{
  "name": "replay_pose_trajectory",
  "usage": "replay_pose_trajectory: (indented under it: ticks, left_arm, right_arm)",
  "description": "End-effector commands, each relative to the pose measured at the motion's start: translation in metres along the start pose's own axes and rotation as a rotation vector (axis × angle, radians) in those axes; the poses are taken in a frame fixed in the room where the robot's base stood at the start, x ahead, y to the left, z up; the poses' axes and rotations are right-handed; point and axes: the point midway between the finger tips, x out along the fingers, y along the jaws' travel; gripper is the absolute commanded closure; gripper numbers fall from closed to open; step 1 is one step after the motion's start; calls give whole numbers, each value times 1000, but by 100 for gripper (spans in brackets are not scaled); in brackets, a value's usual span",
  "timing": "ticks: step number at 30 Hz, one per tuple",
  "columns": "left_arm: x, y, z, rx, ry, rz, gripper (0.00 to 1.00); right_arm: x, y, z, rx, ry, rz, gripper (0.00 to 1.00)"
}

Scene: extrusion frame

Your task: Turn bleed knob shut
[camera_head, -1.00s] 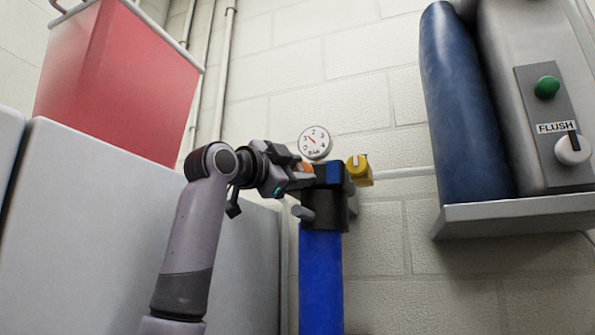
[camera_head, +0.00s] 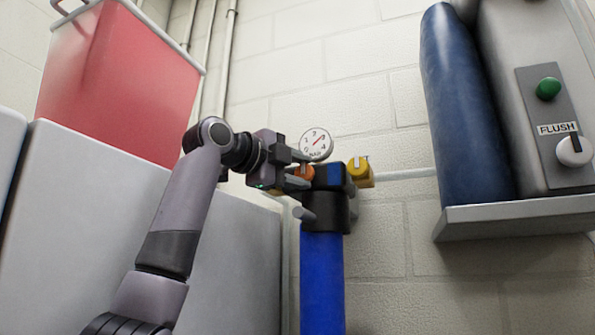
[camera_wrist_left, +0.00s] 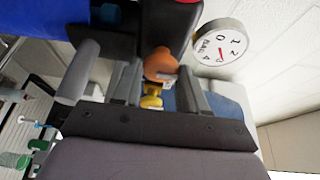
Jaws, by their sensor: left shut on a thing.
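An orange knob (camera_head: 304,173) sits on the left side of the black and blue filter head (camera_head: 331,177), above a blue canister. My left gripper (camera_head: 298,174) is shut on this knob from the left. In the left wrist view the orange knob (camera_wrist_left: 160,65) shows between the two fingers (camera_wrist_left: 162,88). I see no lettering that tells which knob is the bleed knob. My right gripper is not in view.
A round gauge (camera_head: 316,144) stands just above the head, its needle pointing up and right. A grey stub (camera_head: 304,214) sticks out below the gripper. A red bin (camera_head: 118,85) is on the left, and a shelf with a FLUSH panel (camera_head: 557,128) is on the right.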

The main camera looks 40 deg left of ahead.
Motion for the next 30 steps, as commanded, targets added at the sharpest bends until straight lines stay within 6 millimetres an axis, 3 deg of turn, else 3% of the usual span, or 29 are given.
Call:
replay_pose_trajectory:
  ticks: [12,13,15,24,30]
  left_arm:
    - [1,1,-1,9,2,7,88]
    - [1,1,-1,9,2,7,51]
    - [1,1,-1,8,2,6,35]
    - [-2,1,0,7,0,3,35]
    - [-28,3,-1,7,0,-1,35]
  right_arm:
    - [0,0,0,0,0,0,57]
    - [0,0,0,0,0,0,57]
    - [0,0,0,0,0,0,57]
    - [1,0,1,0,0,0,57]
    - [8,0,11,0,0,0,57]
